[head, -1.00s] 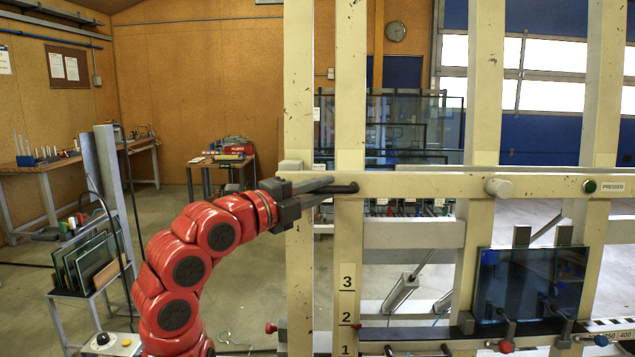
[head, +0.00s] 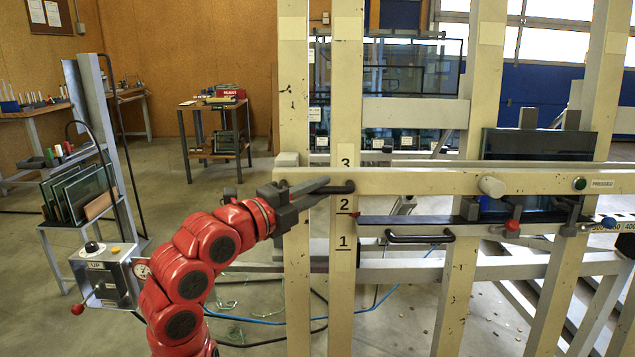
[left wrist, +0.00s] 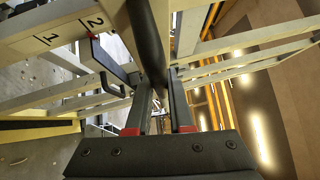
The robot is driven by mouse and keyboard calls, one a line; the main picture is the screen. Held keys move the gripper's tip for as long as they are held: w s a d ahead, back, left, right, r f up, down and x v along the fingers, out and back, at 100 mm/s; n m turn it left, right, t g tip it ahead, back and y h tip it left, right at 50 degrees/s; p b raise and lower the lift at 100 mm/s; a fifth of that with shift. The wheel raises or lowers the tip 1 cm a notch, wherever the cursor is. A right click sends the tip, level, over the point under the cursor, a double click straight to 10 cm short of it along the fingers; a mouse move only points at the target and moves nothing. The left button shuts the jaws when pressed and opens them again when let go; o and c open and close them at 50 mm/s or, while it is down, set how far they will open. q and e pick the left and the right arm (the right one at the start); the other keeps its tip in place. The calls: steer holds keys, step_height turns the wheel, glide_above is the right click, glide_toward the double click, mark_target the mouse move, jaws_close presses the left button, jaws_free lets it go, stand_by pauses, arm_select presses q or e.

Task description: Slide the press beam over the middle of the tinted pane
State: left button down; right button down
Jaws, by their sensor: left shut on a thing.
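The press beam (head: 420,182) is a long cream bar lying level across the frame's uprights. It crosses the scale post between marks 3 and 2. The tinted pane (head: 540,144) is dark blue glass at the right, behind the beam. A larger strip of it shows above the beam and a smaller one below; the band between is hidden. My left gripper (head: 322,187) is shut on the beam's black handle (head: 346,188) at its left end. In the left wrist view the fingers (left wrist: 160,105) close about the dark handle bar (left wrist: 147,38). My right gripper is out of view.
A pane rack (head: 75,195) and a control box (head: 110,275) stand at left. Hoses lie on the floor.

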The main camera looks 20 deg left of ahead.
arm_select(q)
steer(key=shift+f, duration=0.45)
steer(key=c, duration=0.8)
jaws_free()
steer(key=shift+s+a, duration=0.1)
steer(key=shift+s, duration=0.05)
steer(key=p+v, duration=0.1)
steer(key=v, duration=1.6)
